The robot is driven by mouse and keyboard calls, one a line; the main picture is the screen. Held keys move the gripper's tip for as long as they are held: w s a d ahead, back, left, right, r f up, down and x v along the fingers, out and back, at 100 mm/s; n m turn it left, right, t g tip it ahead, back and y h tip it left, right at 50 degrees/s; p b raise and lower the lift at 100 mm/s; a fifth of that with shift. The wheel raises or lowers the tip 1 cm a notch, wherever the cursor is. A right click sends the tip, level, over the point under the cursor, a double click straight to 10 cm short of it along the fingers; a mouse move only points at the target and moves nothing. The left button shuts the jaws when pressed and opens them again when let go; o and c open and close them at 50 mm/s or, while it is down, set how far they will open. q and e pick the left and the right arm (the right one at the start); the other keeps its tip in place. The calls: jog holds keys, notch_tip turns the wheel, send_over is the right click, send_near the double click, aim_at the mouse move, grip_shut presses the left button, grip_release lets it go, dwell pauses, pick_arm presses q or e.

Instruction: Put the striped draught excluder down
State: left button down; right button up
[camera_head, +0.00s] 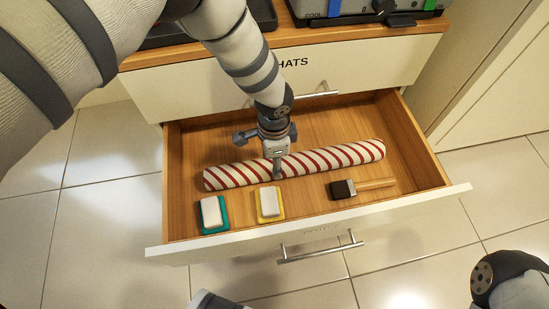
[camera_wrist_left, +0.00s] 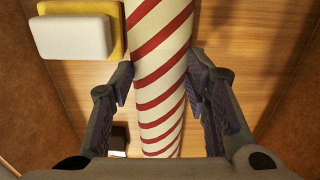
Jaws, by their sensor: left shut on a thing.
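The striped draught excluder (camera_head: 330,158), a long white roll with red diagonal stripes, lies lengthwise across the inside of the open wooden drawer (camera_head: 415,150). I cannot tell whether it touches the drawer floor all along. My left gripper (camera_head: 277,166) reaches down from above and is shut on it around its middle. In the left wrist view the excluder (camera_wrist_left: 162,30) runs between the two fingers of the left gripper (camera_wrist_left: 160,80), which close on its sides.
In the drawer's front part are a white block on a teal base (camera_head: 211,213), a white block on a yellow base (camera_head: 269,203) and a dark-headed brush with a wooden handle (camera_head: 375,183). The drawer's back right corner is bare. A closed drawer (camera_head: 355,68) is behind.

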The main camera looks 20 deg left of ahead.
pick_arm(q)
jog(key=shift+f, duration=0.15)
jog(key=c, duration=0.9)
grip_release()
notch_tip(320, 180, up, 12)
jog(key=p, duration=0.4)
jog(key=shift+r, duration=0.2)
pick_arm(e)
jog(key=w+r, duration=0.1)
jog(key=w+r+t, duration=0.1)
jog(key=r, duration=0.1)
jog(key=shift+a, duration=0.1)
